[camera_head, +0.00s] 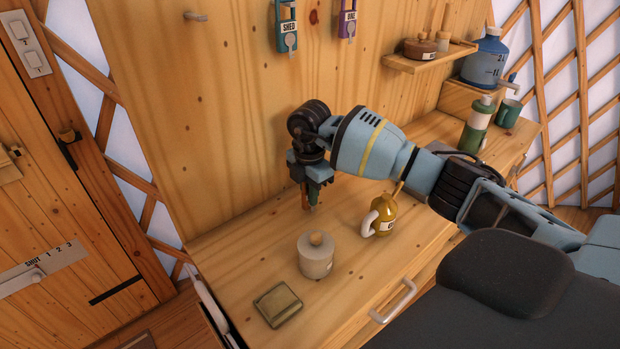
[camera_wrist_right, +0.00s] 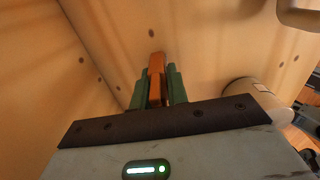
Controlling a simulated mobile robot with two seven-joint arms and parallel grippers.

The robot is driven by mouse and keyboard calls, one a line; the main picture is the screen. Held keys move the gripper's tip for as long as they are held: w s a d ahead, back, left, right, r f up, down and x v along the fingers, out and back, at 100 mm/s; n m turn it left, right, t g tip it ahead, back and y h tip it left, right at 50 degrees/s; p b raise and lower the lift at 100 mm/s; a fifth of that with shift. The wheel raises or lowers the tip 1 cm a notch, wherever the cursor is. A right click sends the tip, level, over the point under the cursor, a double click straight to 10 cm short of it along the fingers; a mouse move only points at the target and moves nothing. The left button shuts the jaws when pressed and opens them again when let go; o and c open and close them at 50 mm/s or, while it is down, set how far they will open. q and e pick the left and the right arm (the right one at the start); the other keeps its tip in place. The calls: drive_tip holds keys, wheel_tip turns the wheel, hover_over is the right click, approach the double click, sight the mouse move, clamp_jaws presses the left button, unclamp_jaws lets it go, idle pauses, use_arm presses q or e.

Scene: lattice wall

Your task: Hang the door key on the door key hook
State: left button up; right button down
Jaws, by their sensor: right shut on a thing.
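My right gripper (camera_head: 311,200) points down just above the wooden counter, in front of the wall panel. Its green fingers (camera_wrist_right: 171,82) are shut on a narrow orange-brown piece, seemingly the door key (camera_wrist_right: 156,68). The key's label and shape are mostly hidden. On the wall panel, a bare peg (camera_head: 195,17) sticks out at the upper left, seemingly the door key hook. To its right hang a teal key tag marked SHED (camera_head: 287,27) and a purple key tag (camera_head: 348,22), each with a key. My left gripper is not in view.
The counter holds a lidded beige jar (camera_head: 316,257), a mustard jug (camera_head: 381,217), a small green dish (camera_head: 278,304) and a green bottle (camera_head: 477,125). A shelf (camera_head: 430,61) juts out at the upper right. The wall between the peg and my gripper is clear.

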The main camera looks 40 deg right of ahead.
drive_tip(key=shift+f, duration=0.5)
drive_tip(key=shift+f, duration=0.2)
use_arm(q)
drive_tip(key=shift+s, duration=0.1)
use_arm(e)
drive_tip(key=c, duration=1.4)
unclamp_jaws()
drive_tip(key=shift+f+b, duration=0.15)
drive_tip(key=shift+b, duration=0.3)
drive_tip(key=r, duration=0.8)
drive_tip(key=shift+s, duration=0.35)
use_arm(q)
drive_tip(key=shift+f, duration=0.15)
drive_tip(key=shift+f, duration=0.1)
use_arm(e)
drive_tip(key=shift+a, duration=0.1)
